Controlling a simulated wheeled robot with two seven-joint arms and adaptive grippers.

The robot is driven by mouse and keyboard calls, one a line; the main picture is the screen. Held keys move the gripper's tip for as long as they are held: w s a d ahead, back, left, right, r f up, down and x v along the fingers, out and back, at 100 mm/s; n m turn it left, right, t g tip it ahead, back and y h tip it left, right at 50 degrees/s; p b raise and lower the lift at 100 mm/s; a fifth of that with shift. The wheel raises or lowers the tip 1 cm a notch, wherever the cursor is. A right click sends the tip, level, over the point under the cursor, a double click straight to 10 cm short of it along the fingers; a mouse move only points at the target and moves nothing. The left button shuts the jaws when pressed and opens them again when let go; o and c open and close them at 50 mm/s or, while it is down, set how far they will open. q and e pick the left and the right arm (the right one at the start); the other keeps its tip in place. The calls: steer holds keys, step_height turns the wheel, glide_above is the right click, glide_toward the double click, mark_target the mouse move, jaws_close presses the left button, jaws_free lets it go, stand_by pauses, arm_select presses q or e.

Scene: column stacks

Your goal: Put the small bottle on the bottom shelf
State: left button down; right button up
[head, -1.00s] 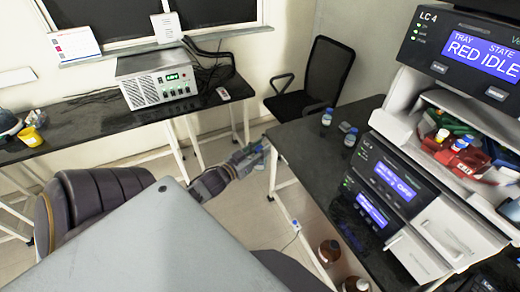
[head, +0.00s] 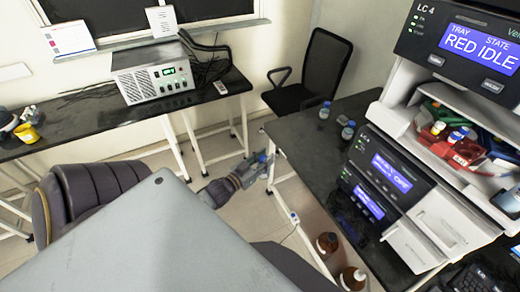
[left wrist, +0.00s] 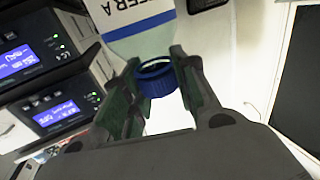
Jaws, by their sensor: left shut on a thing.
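My left gripper (head: 258,167) is low beside the left edge of the dark bench. In the left wrist view its fingers (left wrist: 158,95) are shut on the small bottle (left wrist: 140,35), around the blue cap (left wrist: 155,77). The bottle is clear with a white label and pale liquid; its far end is cut off by the frame. In the head view the held bottle is small and mostly hidden by the gripper, with a bit of blue showing. I cannot tell for sure which surface is the bottom shelf. My right gripper is not in view.
Two blue-capped bottles (head: 325,110) (head: 348,131) stand on the dark bench (head: 305,150). Brown bottles (head: 327,243) (head: 352,278) stand below it. Stacked instruments (head: 385,185) and an open tray with a red rack (head: 452,148) are at right. A black chair (head: 325,65) stands behind.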

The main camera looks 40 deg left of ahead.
arm_select(q)
steer(key=w+d+r+p, duration=0.1)
steer(key=d+r+p, duration=0.1)
steer(key=d, duration=0.5)
steer(key=w+d+r+y+p, duration=0.1)
steer(key=w+d+r+p, duration=0.1)
steer(key=d, duration=0.6)
steer(key=shift+d+r+n+p, duration=0.2)
steer(key=shift+r+n+p, duration=0.2)
steer(key=shift+r+p, duration=0.5)
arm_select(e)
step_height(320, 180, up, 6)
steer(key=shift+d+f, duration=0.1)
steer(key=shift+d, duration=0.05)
arm_select(q)
steer(key=shift+w+f, duration=0.1)
